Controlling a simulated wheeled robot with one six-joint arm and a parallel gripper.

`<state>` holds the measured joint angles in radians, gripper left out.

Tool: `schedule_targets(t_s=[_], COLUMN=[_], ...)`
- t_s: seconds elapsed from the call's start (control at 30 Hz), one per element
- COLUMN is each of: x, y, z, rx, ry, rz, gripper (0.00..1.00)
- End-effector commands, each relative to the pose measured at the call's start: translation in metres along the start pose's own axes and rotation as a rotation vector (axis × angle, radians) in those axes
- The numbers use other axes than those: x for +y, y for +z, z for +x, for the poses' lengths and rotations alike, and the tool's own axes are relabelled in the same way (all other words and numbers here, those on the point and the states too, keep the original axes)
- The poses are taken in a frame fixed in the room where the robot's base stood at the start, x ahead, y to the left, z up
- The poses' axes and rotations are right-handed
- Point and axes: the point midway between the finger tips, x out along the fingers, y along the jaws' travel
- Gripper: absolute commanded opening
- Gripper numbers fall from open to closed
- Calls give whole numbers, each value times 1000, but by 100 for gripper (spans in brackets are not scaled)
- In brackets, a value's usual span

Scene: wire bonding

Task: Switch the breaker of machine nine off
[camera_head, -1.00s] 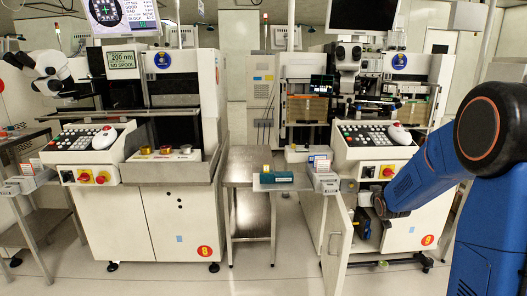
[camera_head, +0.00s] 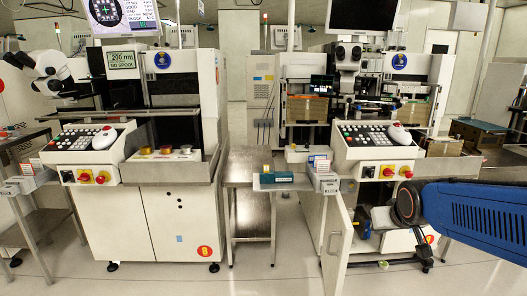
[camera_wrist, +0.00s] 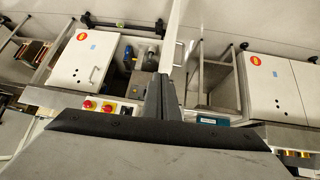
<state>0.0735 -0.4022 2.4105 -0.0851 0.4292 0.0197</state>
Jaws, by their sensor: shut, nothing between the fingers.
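Two bonding machines face me in the head view. The right machine (camera_head: 372,153) has its lower cabinet door (camera_head: 337,242) swung open, with a blue part (camera_head: 362,222) inside. I cannot identify a breaker.
A small metal table (camera_head: 249,195) stands between the machines. A teal box (camera_head: 276,178) and a tray of boxes (camera_head: 322,178) sit beside the right machine. The open door juts into the aisle. The floor (camera_head: 240,280) in front is clear.

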Motion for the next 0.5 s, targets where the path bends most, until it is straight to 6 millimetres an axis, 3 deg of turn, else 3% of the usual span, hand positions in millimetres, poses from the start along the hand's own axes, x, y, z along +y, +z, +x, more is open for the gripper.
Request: schedule_targets(t_s=[0.2,0.5], x=[-13,-27], y=[62,148], z=[-51,-106], rx=[-97,-231], ry=[-25,-66], rz=[-1,-8], gripper=[0,0])
